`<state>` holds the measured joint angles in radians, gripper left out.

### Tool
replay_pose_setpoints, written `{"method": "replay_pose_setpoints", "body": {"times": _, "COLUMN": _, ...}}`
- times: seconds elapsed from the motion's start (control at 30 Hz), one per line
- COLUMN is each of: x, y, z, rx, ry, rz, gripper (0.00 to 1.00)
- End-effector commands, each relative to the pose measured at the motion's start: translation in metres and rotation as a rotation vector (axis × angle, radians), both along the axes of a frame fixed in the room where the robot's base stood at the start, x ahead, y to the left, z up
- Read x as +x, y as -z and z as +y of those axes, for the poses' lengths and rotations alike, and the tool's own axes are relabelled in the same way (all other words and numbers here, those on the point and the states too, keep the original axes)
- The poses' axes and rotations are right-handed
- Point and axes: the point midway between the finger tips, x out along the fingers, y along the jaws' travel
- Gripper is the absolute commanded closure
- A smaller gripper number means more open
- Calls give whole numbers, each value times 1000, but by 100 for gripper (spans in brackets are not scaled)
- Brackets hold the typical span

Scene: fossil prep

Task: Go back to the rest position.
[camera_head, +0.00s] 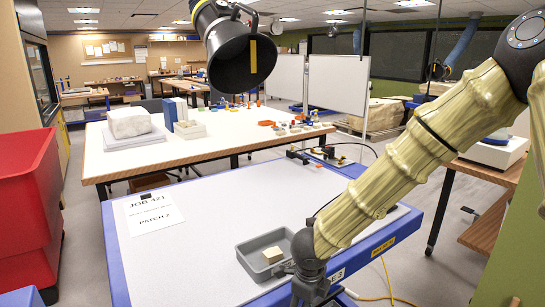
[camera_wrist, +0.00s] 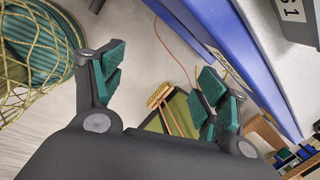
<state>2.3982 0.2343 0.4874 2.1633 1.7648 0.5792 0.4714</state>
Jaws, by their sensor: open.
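My gripper, with teal finger pads (camera_wrist: 160,88), is open in the wrist view, and I see nothing between its fingers. In the head view the end of my arm is at the bottom edge, next to a grey tray, and the fingers are not clear there. The grey tray (camera_head: 246,263) stands near the right edge of the white-topped table (camera_head: 220,205). A pale yellowish block (camera_head: 272,254) lies in the tray. The block does not show in the wrist view.
A printed sheet (camera_head: 153,211) lies at the table's left. A red bin (camera_head: 28,200) stands at far left. A dark nozzle (camera_head: 243,62) hangs above. The wrist view shows a wire basket (camera_wrist: 38,50), a brush (camera_wrist: 158,96) and the blue table edge (camera_wrist: 243,52).

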Motion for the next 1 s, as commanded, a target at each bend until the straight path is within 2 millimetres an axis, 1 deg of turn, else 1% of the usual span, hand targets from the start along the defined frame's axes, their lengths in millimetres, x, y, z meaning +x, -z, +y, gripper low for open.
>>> {"method": "replay_pose_setpoints", "body": {"times": 0.03, "x": -7, "y": 20, "z": -10, "rx": -39, "ry": -58, "rz": 13, "gripper": 26}}
{"method": "replay_pose_setpoints", "body": {"times": 0.2, "x": -32, "y": 83, "z": -47, "rx": -173, "ry": -320, "rz": 45, "gripper": 26}}
{"method": "replay_pose_setpoints", "body": {"times": 0.27, "x": -43, "y": 104, "z": -59, "rx": -215, "ry": -418, "rz": 60, "gripper": 26}}
{"method": "replay_pose_setpoints", "body": {"times": 0.3, "x": -50, "y": 117, "z": -66, "rx": -240, "ry": -485, "rz": 69, "gripper": 26}}
{"method": "replay_pose_setpoints", "body": {"times": 0.37, "x": -62, "y": 137, "z": -77, "rx": -274, "ry": -588, "rz": 85, "gripper": 26}}
{"method": "replay_pose_setpoints", "body": {"times": 0.4, "x": -71, "y": 149, "z": -83, "rx": -294, "ry": -656, "rz": 96, "gripper": 26}}
{"method": "replay_pose_setpoints", "body": {"times": 0.5, "x": -93, "y": 178, "z": -98, "rx": -334, "ry": -832, "rz": 121, "gripper": 26}}
{"method": "replay_pose_setpoints", "body": {"times": 0.57, "x": -108, "y": 194, "z": -105, "rx": -352, "ry": -938, "rz": 136, "gripper": 26}}
{"method": "replay_pose_setpoints", "body": {"times": 0.7, "x": -146, "y": 229, "z": -119, "rx": -373, "ry": -1191, "rz": 169, "gripper": 26}}
{"method": "replay_pose_setpoints", "body": {"times": 0.77, "x": -164, "y": 243, "z": -124, "rx": -372, "ry": -1301, "rz": 180, "gripper": 26}}
{"method": "replay_pose_setpoints", "body": {"times": 0.87, "x": -195, "y": 263, "z": -130, "rx": -360, "ry": -1483, "rz": 193, "gripper": 26}}
{"method": "replay_pose_setpoints", "body": {"times": 1.0, "x": -244, "y": 285, "z": -136, "rx": -316, "ry": -1732, "rz": 199, "gripper": 26}}
